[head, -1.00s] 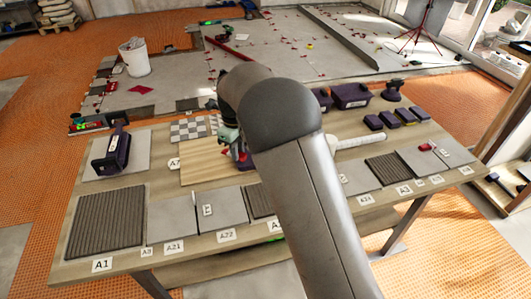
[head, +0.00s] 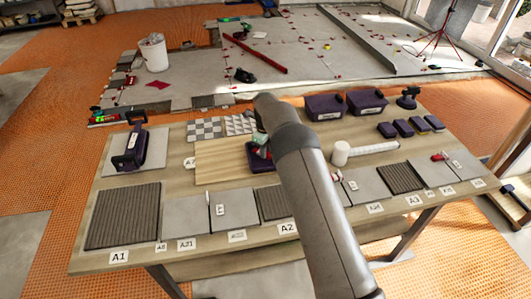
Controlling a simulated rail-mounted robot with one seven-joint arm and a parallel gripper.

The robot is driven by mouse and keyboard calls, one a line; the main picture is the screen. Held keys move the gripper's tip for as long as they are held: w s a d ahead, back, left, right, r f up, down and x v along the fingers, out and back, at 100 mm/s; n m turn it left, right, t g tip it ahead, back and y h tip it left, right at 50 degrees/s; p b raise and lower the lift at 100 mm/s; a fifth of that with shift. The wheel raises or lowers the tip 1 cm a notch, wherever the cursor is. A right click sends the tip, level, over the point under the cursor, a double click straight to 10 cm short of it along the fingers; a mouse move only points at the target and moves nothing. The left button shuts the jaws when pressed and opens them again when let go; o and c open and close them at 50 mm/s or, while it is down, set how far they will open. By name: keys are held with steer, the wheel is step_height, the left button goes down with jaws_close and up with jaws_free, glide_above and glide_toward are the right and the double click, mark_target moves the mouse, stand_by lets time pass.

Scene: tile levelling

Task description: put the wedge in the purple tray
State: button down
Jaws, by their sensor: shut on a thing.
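The purple tray (head: 251,162) sits on the wooden board in the middle of the bench, partly hidden behind my arm. My gripper (head: 262,149) is over the tray, largely hidden by my arm link. It is shut on a small red piece, which looks like the wedge (head: 265,153). The fingertips do not show clearly, and I cannot tell whether the wedge touches the tray floor.
The wooden board (head: 215,168) and a checkered tile sheet (head: 205,130) lie left of my arm. Purple bins (head: 325,106) and several small purple blocks (head: 405,128) stand behind. Labelled tiles (head: 125,215) line the front edge.

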steer(key=shift+f, duration=0.9)
steer(key=shift+f, duration=0.1)
steer(key=c, duration=1.3)
jaws_free()
step_height(320, 180, up, 12)
steer(key=shift+r+b, duration=0.15)
steer(key=shift+b, duration=0.5)
